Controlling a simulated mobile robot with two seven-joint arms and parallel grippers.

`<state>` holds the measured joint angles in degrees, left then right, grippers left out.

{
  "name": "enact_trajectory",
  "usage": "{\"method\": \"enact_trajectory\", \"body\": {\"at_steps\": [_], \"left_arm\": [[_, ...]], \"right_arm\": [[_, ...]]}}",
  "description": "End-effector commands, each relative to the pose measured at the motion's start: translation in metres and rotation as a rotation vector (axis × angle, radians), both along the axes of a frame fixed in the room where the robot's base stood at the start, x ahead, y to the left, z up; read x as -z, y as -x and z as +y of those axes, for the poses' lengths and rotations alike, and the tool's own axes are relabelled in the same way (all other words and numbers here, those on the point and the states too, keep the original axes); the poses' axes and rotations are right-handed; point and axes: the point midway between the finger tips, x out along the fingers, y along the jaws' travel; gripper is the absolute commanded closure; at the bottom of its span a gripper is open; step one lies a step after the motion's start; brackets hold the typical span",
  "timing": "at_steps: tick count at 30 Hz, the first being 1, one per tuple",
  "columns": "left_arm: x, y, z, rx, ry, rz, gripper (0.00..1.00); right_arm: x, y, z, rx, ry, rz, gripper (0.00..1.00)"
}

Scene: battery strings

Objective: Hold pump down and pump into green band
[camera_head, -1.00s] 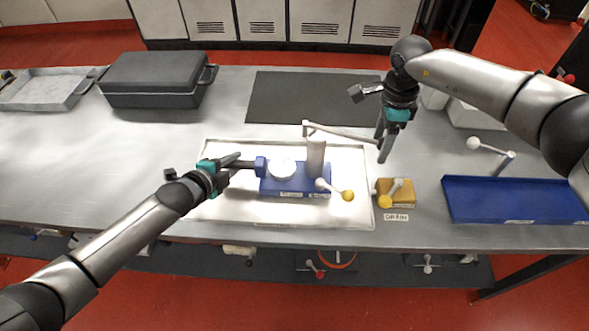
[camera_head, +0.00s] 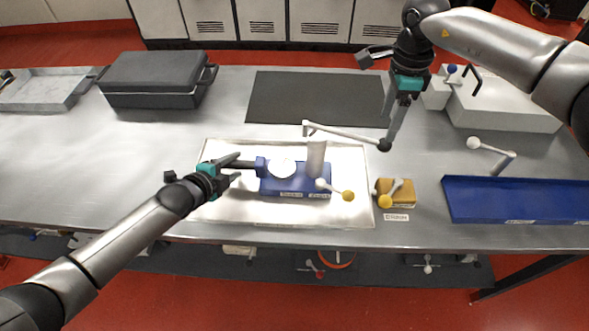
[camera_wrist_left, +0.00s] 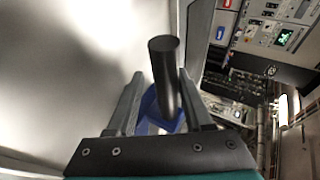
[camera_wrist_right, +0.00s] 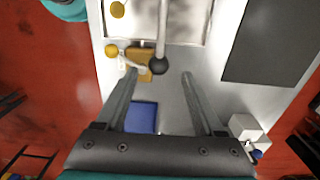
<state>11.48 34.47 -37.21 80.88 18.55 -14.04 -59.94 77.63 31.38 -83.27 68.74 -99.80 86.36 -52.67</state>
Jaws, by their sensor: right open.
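The blue pump base (camera_head: 283,186) sits in a shallow pale tray (camera_head: 225,210). It carries a white round gauge (camera_head: 283,168), a grey post (camera_head: 316,160) and a pump lever (camera_head: 340,133) ending in a dark knob (camera_head: 384,145). The gauge's green band is too small to see. My left gripper (camera_head: 239,165) is at the dark bar (camera_wrist_left: 165,75) on the base's left side. Its fingers flank the bar, but whether they clamp it is unclear. My right gripper (camera_wrist_right: 160,73) is open. The knob shows between its fingertips in the right wrist view (camera_wrist_right: 157,66).
A lever with a yellow knob (camera_head: 348,195) is at the base's front right. A yellow block (camera_head: 402,189) with its own lever stands right of the tray. A blue tray (camera_head: 515,200) lies further right. A black case (camera_head: 155,80) stands at the back left.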

Motion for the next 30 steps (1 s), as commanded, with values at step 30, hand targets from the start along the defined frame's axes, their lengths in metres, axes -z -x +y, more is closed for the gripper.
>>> {"method": "enact_trajectory", "body": {"at_steps": [30], "left_arm": [[-0.033, 0.049, 0.019, -0.001, 0.000, -0.003, 0.33]], "right_arm": [[0.000, 0.000, 0.000, 0.000, 0.000, 0.000, 0.30]]}}
